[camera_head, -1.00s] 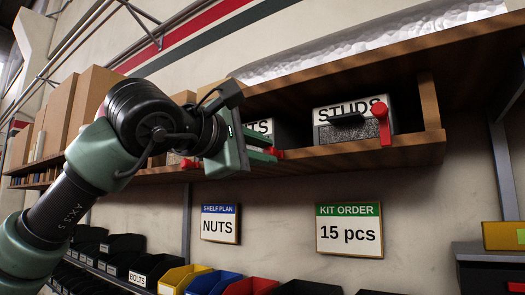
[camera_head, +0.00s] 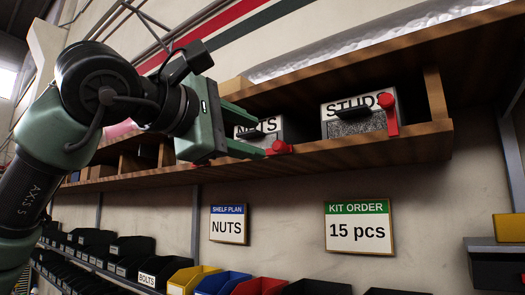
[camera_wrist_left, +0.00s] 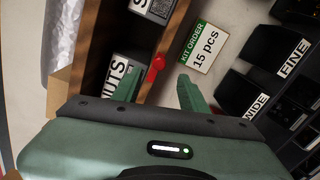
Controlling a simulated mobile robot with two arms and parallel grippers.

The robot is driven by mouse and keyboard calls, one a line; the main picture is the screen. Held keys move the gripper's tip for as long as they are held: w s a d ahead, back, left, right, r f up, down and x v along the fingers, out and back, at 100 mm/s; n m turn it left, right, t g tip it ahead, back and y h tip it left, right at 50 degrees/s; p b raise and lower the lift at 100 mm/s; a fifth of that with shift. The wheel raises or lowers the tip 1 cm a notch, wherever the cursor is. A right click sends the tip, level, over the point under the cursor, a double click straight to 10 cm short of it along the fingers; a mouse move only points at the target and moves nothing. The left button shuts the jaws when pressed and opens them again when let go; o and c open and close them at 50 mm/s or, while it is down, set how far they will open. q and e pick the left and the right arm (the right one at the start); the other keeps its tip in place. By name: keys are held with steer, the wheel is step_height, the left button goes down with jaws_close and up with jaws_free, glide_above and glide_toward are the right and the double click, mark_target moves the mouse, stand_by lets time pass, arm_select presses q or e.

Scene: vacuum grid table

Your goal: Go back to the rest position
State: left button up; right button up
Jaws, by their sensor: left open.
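My left gripper (camera_head: 250,125) is at the front of the wooden shelf (camera_head: 300,162), in front of and to the left of the NUTS box (camera_head: 262,128). Its two green fingers are apart with nothing between them. In the left wrist view the open fingers (camera_wrist_left: 158,98) show with the NUTS box (camera_wrist_left: 118,74) beside the left finger; whether they touch I cannot tell. The NUTS box has a red knob at its front. The STUDS box (camera_head: 345,128), with a red lever, stands to its right. My right gripper is not in view.
A NUTS shelf plan sign (camera_head: 228,224) and a kit order sign reading 15 pcs (camera_head: 358,228) hang on the wall below the shelf. Coloured bins (camera_head: 222,282) and black bins line up lower down.

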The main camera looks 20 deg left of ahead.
arm_select(q)
steer(key=shift+s+a, duration=0.1)
steer(key=shift+s, duration=0.35)
